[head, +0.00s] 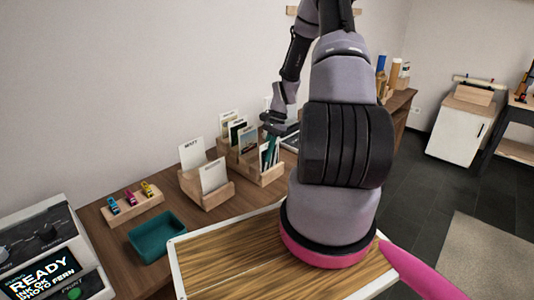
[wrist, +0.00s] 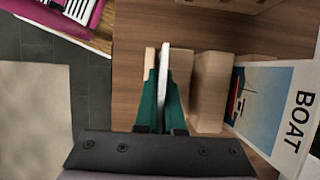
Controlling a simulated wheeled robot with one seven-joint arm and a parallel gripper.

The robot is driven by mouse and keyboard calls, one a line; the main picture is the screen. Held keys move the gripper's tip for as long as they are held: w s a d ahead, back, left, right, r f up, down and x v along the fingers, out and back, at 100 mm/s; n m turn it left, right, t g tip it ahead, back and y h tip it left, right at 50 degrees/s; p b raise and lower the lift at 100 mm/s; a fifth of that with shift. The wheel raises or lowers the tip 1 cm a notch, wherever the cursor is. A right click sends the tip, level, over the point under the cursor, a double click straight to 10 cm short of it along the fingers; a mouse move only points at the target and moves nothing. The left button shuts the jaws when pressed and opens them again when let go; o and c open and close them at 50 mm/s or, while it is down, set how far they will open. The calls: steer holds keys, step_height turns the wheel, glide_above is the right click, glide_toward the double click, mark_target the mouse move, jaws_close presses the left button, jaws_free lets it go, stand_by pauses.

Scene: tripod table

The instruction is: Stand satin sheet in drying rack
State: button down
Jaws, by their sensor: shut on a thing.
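My gripper (wrist: 161,98) has its teal fingers closed on both sides of a thin white sheet (wrist: 164,66), seen edge-on and upright in the wrist view. Its face and any label are hidden. The wooden drying rack (wrist: 209,92) has pale dividers on both sides of the sheet; whether the sheet's lower edge touches the slot floor cannot be told. In the head view, the gripper (head: 268,152) is at the right end of the rack (head: 268,178), and the held sheet is hard to make out.
A BOAT card (wrist: 272,105) stands right of the gripper in the wrist view. Several cards (head: 240,133) stand in the rack. A wooden holder (head: 212,198) with white cards, a teal tray (head: 157,236) and a block of small coloured items (head: 131,207) are to its left.

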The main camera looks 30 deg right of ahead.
steer(key=c, duration=1)
jaws_free()
steer(key=shift+o, duration=0.2)
steer(key=shift+r, duration=0.1)
steer(key=shift+r, duration=4.4)
